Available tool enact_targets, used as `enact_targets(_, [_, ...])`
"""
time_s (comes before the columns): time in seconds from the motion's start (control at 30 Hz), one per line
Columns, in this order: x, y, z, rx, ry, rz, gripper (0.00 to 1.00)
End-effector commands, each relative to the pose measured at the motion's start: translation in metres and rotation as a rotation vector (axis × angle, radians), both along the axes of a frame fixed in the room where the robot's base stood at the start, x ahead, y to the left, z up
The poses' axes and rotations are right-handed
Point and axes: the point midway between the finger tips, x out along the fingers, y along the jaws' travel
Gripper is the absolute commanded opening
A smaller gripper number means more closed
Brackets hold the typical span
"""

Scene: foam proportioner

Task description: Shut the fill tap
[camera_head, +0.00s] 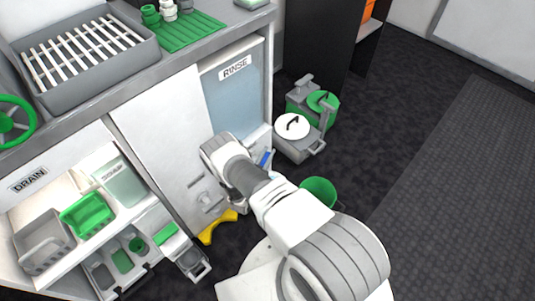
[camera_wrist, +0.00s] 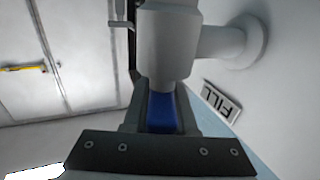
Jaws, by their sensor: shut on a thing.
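The fill tap (camera_wrist: 167,45) shows in the wrist view as a grey cylindrical body with a pipe running right to a round flange on the wall. Its blue handle (camera_wrist: 161,113) lies between the fingers of my gripper (camera_wrist: 161,104), which is shut on it. A FILL label (camera_wrist: 221,101) is on the wall just right of the handle. In the head view a small blue part (camera_head: 265,158) shows beside my wrist, below the RINSE panel. My arm hides the fingers and most of the tap there.
A RINSE panel (camera_head: 230,95) is above the tap area. Grey and green canisters (camera_head: 297,130) stand on the floor to the right, with a green bucket (camera_head: 318,190) near my arm. A yellow piece (camera_head: 217,227) lies left. The dark floor at right is clear.

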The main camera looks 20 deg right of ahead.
Motion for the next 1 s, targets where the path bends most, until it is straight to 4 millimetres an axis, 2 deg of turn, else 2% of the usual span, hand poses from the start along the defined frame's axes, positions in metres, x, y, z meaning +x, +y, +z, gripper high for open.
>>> enact_targets(0.2, [-0.0018, -0.0024, 0.0001, 0.001, -0.002, -0.108, 0.0])
enact_targets(0.5, [-0.0021, -0.0027, 0.0002, 0.001, -0.001, -0.117, 0.0])
enact_targets(0.53, [-0.0021, -0.0027, 0.0002, 0.001, -0.001, -0.117, 0.3])
enact_targets(0.67, [-0.0023, -0.0027, 0.0002, 0.001, -0.001, -0.117, 0.54])
enact_targets(1.0, [-0.0026, -0.0025, 0.0001, 0.0, 0.0, -0.117, 0.55])
